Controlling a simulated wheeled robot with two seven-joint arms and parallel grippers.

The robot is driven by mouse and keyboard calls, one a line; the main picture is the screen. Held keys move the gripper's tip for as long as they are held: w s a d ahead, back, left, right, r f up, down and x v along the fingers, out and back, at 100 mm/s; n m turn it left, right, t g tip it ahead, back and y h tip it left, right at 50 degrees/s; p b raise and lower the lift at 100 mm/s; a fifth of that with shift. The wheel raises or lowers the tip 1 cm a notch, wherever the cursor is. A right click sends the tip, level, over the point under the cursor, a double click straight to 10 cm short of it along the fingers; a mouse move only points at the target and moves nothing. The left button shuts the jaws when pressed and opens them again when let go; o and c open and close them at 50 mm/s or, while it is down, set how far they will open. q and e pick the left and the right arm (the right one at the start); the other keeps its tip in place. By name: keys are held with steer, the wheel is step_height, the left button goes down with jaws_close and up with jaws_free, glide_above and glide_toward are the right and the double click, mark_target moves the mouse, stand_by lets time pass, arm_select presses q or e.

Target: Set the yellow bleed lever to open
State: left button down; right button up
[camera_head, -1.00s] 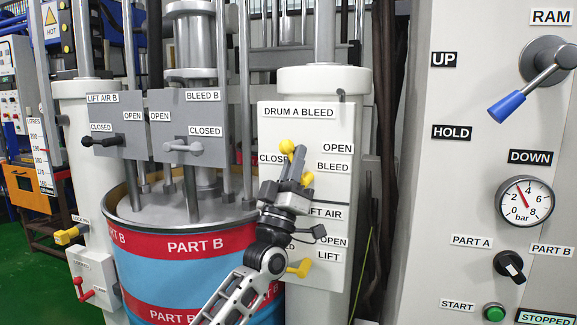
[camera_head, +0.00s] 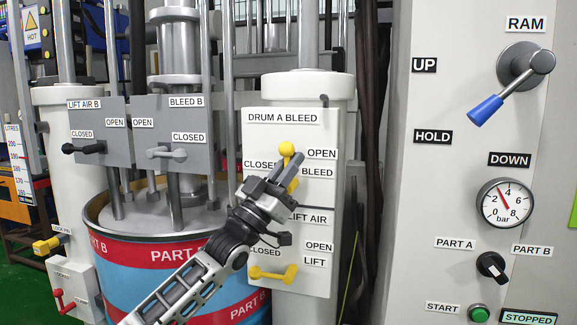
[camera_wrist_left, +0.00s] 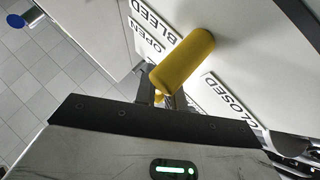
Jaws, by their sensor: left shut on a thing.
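The yellow bleed lever (camera_head: 286,150) is on the DRUM A BLEED panel (camera_head: 262,130). It stands nearly upright, with its knob between the CLOSED label on the left and the OPEN label on the right. My left gripper (camera_head: 272,178) comes from below left and is shut on the lever, partly hiding it. In the left wrist view the yellow handle (camera_wrist_left: 184,62) lies close before the jaws, between the OPEN and CLOSED labels. The right gripper is not in view.
A second yellow lever (camera_head: 272,273) sits below, by the LIFT AIR labels. The PART B drum (camera_head: 165,252) stands to the left behind my left arm. The control panel with the blue-handled RAM lever (camera_head: 486,110) is on the right.

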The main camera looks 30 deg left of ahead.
arm_select(q)
steer(key=shift+s+r, duration=0.3)
steer(key=shift+r, duration=0.35)
steer(key=c, duration=1.5)
jaws_free()
steer(key=shift+f, duration=0.25)
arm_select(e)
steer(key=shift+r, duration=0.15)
arm_select(q)
steer(key=shift+f, duration=0.1)
steer(key=shift+s+f, duration=0.15)
steer(key=shift+f, duration=0.15)
steer(key=b+v, duration=0.4)
steer(key=v, duration=1.1)
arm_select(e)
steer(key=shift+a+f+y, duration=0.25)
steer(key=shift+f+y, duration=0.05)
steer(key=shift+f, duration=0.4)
